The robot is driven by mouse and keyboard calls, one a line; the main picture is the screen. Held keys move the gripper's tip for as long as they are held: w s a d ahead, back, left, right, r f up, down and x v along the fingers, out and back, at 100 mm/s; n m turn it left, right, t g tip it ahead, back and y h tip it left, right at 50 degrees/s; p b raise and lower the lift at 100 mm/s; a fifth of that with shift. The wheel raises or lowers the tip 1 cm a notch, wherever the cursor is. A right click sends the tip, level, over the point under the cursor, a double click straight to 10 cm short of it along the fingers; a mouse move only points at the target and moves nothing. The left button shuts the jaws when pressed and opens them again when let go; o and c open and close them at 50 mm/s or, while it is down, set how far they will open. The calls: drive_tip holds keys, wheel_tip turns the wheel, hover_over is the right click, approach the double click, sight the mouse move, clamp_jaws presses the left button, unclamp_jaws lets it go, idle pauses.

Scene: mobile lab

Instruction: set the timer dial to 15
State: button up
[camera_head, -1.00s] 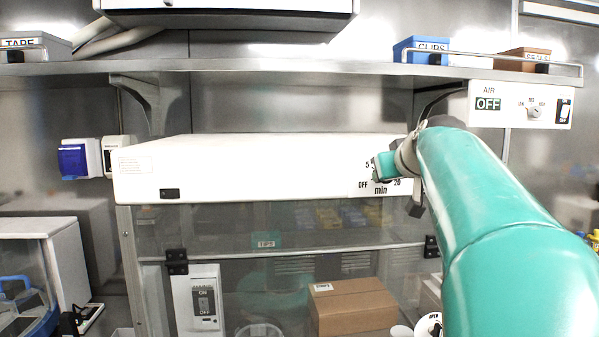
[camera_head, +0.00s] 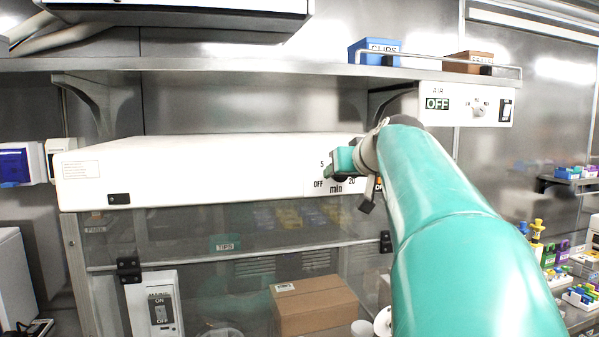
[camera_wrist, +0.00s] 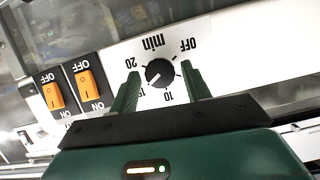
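The timer dial (camera_wrist: 160,73) is a black round knob on a white panel, upside down in the wrist view. Its scale reads OFF, 10, 20 and min, with 15 partly hidden by a finger. A pale pointer mark shows on the knob, towards the lower left, but its exact reading is unclear. My gripper (camera_wrist: 160,70) is open, with one green finger on each side of the dial. I cannot tell whether the fingers touch it. In the head view my gripper (camera_head: 341,163) is at the white hood front (camera_head: 230,178) and hides the dial.
Two orange rocker switches (camera_wrist: 72,92) sit beside the dial in the wrist view. Above the hood is a shelf (camera_head: 250,64), with an AIR panel (camera_head: 466,105) at right. A glass sash (camera_head: 210,235) hangs below, with a cardboard box (camera_head: 315,305) behind it.

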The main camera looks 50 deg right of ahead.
drive_tip(key=shift+o, duration=0.2)
drive_tip(key=shift+s, duration=0.1)
drive_tip(key=v, duration=1.3)
drive_tip(key=shift+s+a+r, duration=0.15)
drive_tip(key=shift+s+a, duration=0.05)
drive_tip(key=shift+s, duration=0.1)
drive_tip(key=w+a+f+n+g+y, duration=0.1)
drive_tip(key=w+a+f+n+y, duration=0.3)
drive_tip(key=a+f, duration=0.6)
drive_tip(key=w+a+f+g+y, duration=0.2)
drive_tip(key=w+a+f, duration=0.4)
drive_tip(key=a+f, duration=0.4)
drive_tip(key=s+a+f+n+g, duration=0.1)
drive_tip(key=s+a+f, duration=0.2)
drive_tip(key=a+f, duration=0.4)
drive_tip(key=s+a+f+n+g, duration=0.1)
drive_tip(key=s+a+f+g, duration=0.1)
drive_tip(key=a+f, duration=0.6)
wheel_tip(320, 180, down, 4)
drive_tip(key=shift+s+f+n+y, duration=0.1)
drive_tip(key=shift+s+n+y, duration=0.2)
drive_tip(key=shift+s, duration=0.3)
